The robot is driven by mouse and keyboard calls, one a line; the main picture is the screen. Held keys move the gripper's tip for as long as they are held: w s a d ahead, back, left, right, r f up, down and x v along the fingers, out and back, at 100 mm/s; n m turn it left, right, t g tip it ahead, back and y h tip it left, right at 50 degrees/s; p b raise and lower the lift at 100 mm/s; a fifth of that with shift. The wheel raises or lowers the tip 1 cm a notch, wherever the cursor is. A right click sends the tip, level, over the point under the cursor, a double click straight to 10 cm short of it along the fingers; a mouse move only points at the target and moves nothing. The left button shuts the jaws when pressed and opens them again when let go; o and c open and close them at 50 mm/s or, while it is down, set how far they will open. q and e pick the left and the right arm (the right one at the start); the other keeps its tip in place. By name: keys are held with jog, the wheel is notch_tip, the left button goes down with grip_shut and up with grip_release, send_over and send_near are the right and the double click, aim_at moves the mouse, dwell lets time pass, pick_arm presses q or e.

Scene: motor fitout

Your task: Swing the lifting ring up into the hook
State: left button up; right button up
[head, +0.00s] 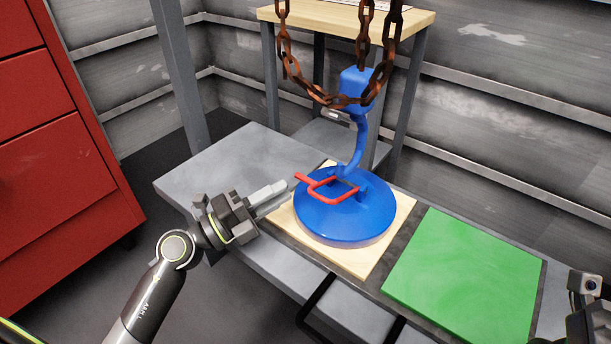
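A round blue motor (345,225) sits on a pale wooden board on the grey bench. The red lifting ring (325,203) lies low and tilted across its top, with a short red bar sticking out to the left. A blue hook (355,145) hangs from a blue block (354,84) on rusty chains, its lower end close above the ring; whether they touch is unclear. My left gripper (286,194) is just left of the motor, pointing at it, apart from the ring and holding nothing visible; its finger gap is unclear. My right gripper is only partly visible at the lower right edge (583,310).
A green mat (465,268) lies right of the wooden board (370,262). Rusty chain loops (300,85) hang around the hook block. A wooden-topped table (335,20) stands behind. A red drawer cabinet (55,160) is at left. The bench's left part (215,165) is clear.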

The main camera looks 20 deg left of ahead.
aim_at(306, 179)
pick_arm(q)
jog(key=x, duration=0.6)
jog(key=shift+w+d+b, duration=0.25)
jog(key=shift+b, duration=0.05)
grip_shut()
